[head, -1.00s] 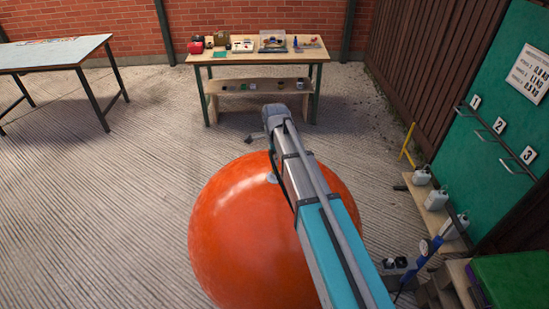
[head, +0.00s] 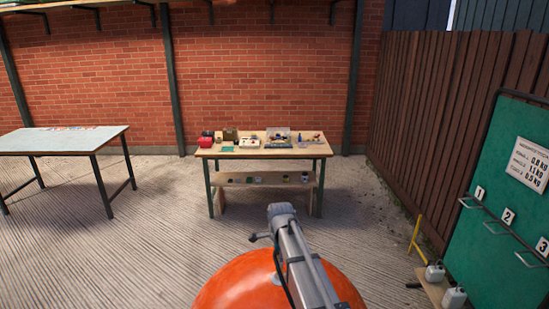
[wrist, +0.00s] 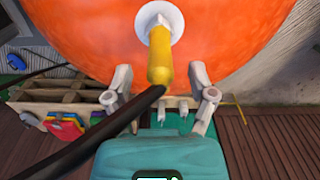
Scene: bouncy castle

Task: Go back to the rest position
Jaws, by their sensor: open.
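A large orange ball (head: 250,284) sits on the floor close in front of me, partly behind my arm. It fills the top of the wrist view (wrist: 90,30). A white round valve (wrist: 160,22) is on its surface. A yellow nozzle (wrist: 161,62) points into the valve, with a black hose (wrist: 95,132) running from it to the lower left. My gripper (wrist: 160,76) is open, its fingers spread on either side of the nozzle's lower part. I see no finger touching it.
A workbench (head: 225,152) with several items stands ahead by the brick wall. A table (head: 60,143) is at left. At right are a green board (head: 500,220) with numbered hooks and white canisters (head: 454,298). Open floor (head: 130,250) lies to the left.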

